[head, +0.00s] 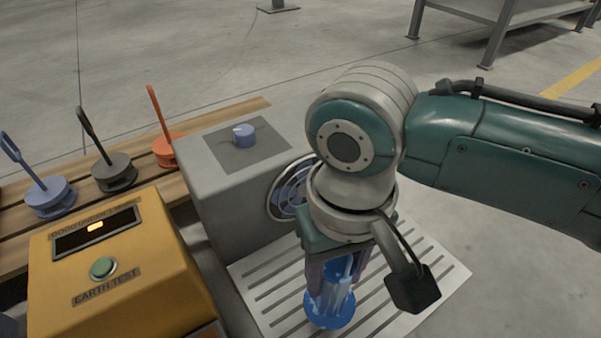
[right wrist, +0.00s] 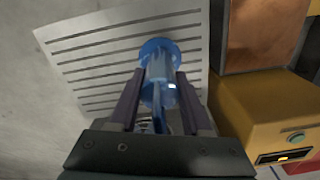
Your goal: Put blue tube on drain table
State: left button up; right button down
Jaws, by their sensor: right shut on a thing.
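The blue tube (head: 331,301) is a clear blue piece with a round flanged base, upright over the slotted metal drain table (head: 432,275). My right gripper (head: 338,268) points down and is shut on the tube. In the right wrist view the two fingers flank the tube (right wrist: 158,60), with the slatted drain table (right wrist: 75,48) behind it. The base looks at or very near the slats; I cannot tell whether it touches. The wrist hides the tube's top in the head view. My left gripper is not in view.
A grey box (head: 215,165) with a blue knob (head: 243,133) and a round fan-like opening stands beside the drain table. A yellow earth-test box (head: 120,270) is at left. Blue, black and orange handled pieces stand on a wooden slatted bench (head: 225,112). Open floor lies beyond.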

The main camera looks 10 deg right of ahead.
aim_at(333, 288)
notch_tip(333, 288, down, 4)
jog(key=shift+r+b, duration=0.25)
jog(key=shift+b, duration=0.9)
jog(key=shift+r, duration=0.1)
jog(key=shift+c, duration=1.8)
grip_release()
